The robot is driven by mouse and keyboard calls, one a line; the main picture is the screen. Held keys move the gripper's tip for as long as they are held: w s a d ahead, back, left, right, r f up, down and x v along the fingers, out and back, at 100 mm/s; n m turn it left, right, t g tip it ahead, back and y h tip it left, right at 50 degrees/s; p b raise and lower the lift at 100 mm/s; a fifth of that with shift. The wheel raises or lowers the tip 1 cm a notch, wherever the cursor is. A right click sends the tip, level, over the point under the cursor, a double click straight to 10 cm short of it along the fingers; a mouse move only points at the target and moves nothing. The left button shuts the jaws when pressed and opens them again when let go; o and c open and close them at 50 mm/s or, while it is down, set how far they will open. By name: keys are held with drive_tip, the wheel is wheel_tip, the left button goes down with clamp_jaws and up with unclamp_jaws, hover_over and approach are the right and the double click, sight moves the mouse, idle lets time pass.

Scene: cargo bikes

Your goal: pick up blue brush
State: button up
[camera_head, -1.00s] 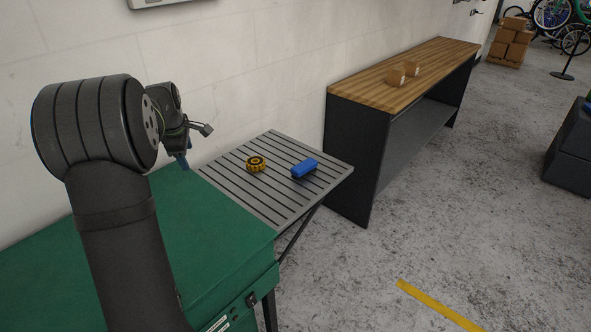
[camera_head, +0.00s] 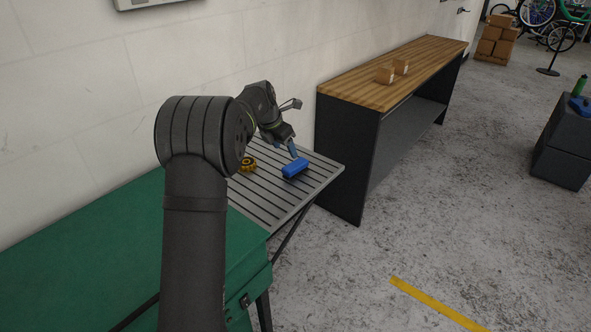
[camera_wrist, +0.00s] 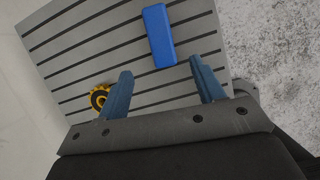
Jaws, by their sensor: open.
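The blue brush (camera_head: 294,168) lies on the grey slatted table, with its blue top facing up. In the wrist view the brush (camera_wrist: 160,35) is a long blue block at the top, beyond the fingertips and between their lines. My gripper (camera_head: 293,153) is above the table, just behind and above the brush in the head view. In the wrist view my gripper (camera_wrist: 159,73) has its two blue fingers wide apart, with nothing between them. Any bristles are hidden under the brush.
A yellow and black round object (camera_head: 248,165) lies left of the brush on the slatted table (camera_head: 262,201). It also shows by the left finger in the wrist view (camera_wrist: 98,98). A wood-topped bench (camera_head: 420,62) with small boxes stands to the right. A white wall runs behind.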

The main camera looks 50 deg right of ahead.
sight(292, 166)
drive_tip(key=x, duration=0.5)
drive_tip(key=shift+d+f, duration=0.1)
drive_tip(key=shift+f, duration=0.2)
drive_tip(key=x, duration=0.5)
drive_tip(key=shift+s+f, duration=0.15)
drive_tip(key=c, duration=1.1)
